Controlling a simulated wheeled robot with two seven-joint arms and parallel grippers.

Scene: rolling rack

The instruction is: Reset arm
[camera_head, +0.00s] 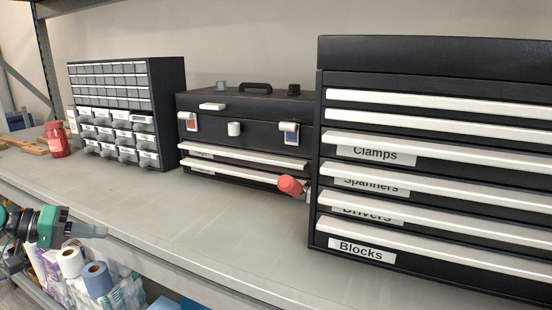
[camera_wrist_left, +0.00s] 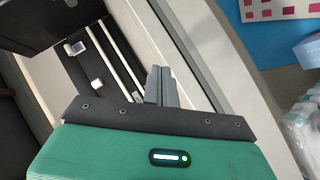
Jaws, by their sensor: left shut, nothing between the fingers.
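My left gripper (camera_head: 98,231) comes in from the left edge in the head view, in front of the shelf's front edge. Its grey fingers are shut together with nothing between them. In the left wrist view the closed fingers (camera_wrist_left: 160,84) point toward the shelf and a black toolbox. My right gripper is not in view.
A grey shelf (camera_head: 200,215) holds a small-drawer cabinet (camera_head: 165,110), a black toolbox (camera_head: 255,130), a labelled drawer chest (camera_head: 420,60), a red-capped item (camera_head: 291,186) and a red jar (camera_head: 57,140). Paper rolls (camera_head: 97,279) lie below. The shelf's middle front is clear.

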